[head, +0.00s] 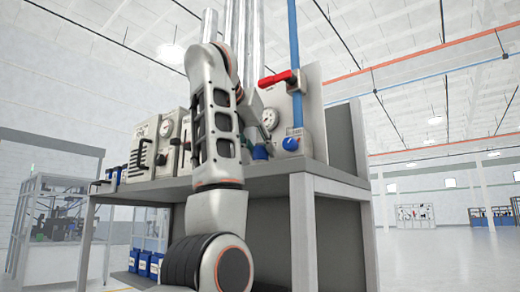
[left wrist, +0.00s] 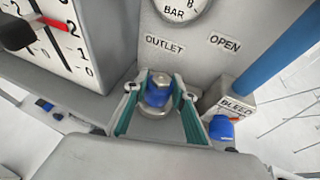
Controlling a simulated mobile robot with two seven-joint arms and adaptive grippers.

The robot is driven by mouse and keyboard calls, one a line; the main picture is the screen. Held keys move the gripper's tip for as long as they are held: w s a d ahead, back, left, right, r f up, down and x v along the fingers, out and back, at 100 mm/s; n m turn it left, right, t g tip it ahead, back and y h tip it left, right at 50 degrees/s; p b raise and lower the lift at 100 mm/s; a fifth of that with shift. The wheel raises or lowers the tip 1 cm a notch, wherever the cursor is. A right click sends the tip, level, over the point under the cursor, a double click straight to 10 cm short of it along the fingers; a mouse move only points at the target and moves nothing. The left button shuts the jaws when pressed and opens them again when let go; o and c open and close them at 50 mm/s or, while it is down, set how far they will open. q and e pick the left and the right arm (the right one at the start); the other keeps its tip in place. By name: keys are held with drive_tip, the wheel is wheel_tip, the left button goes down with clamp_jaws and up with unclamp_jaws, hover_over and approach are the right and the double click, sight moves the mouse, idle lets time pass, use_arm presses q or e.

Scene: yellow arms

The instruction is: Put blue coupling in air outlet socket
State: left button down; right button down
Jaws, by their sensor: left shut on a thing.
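The blue coupling (left wrist: 158,93) shows in the left wrist view between the teal-padded fingers of my left gripper (left wrist: 160,92). The gripper is shut on it, just in front of the panel area marked OUTLET. The coupling has a pale metal top, and a metal ring shows around its lower part. I cannot tell whether that ring is the air outlet socket or how far the coupling sits in it. In the head view the coupling (head: 260,153) shows low by the panel, beside my left gripper (head: 258,138), which my arm partly hides. My right gripper is not in view.
A blue bleed knob (left wrist: 222,128) sits right of the coupling. A pressure gauge (left wrist: 182,6) is above it, and a blue pipe (left wrist: 280,55) rises at right. A red-handled lever (head: 279,79) juts out above. Unit boxes (head: 141,150) stand left on the bench (head: 262,174).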

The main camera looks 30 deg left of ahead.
sight(259, 146)
use_arm(q)
drive_tip(key=c, duration=1.7)
unclamp_jaws()
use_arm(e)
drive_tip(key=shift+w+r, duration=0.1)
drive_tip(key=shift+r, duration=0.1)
use_arm(q)
drive_tip(key=shift+r, duration=0.1)
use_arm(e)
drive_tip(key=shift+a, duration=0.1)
